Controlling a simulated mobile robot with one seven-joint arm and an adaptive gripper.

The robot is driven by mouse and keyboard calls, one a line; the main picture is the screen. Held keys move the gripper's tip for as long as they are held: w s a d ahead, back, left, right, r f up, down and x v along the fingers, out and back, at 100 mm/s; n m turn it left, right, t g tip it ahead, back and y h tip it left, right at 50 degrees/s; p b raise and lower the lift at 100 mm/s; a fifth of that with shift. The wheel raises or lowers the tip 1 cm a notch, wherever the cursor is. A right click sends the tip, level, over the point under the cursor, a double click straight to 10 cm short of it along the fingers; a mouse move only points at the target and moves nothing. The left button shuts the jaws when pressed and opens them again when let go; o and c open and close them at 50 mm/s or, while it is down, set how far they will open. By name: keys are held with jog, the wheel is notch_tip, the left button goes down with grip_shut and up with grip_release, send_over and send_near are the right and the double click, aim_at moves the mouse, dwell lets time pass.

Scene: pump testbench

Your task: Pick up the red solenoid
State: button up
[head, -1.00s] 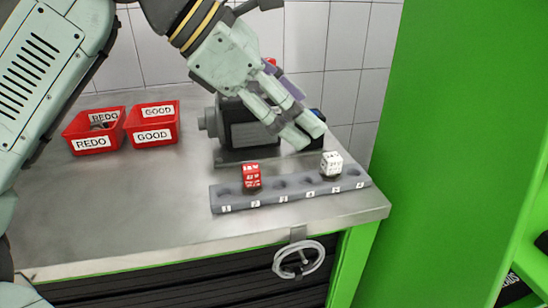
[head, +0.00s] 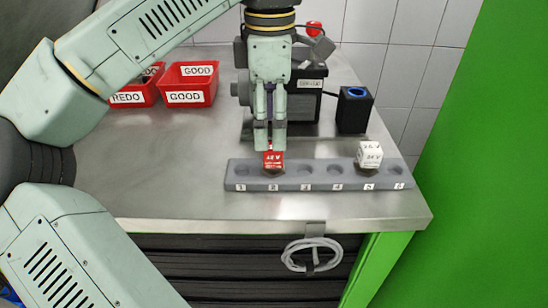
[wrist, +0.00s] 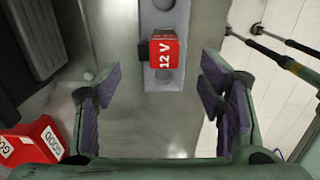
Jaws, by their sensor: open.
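The red solenoid (head: 273,160) stands in slot 2 of the grey numbered rack (head: 320,178) near the table's front edge. In the wrist view the red solenoid (wrist: 164,52) shows its "12 V" face, ahead of the fingers and roughly between them. My gripper (head: 270,148) points down just behind and above the red solenoid in the head view and partly covers its top. In the wrist view my gripper (wrist: 160,105) is open, with purple pads wide apart and nothing between them. I cannot tell whether a finger touches the solenoid.
A white solenoid (head: 369,155) stands in slot 5. Behind are a dark machine (head: 305,105) and a black box with a blue ring (head: 354,110). Red GOOD (head: 188,86) and REDO (head: 130,98) bins stand at left. The table's left front is bare.

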aim_at(273, 160)
jog(key=shift+w+d+f+p, duration=0.15)
jog(key=shift+f+p, duration=0.35)
jog(key=shift+f, duration=2.15)
jog(key=shift+d, duration=0.1)
jog(key=shift+c, duration=0.6)
jog(key=c, duration=0.9)
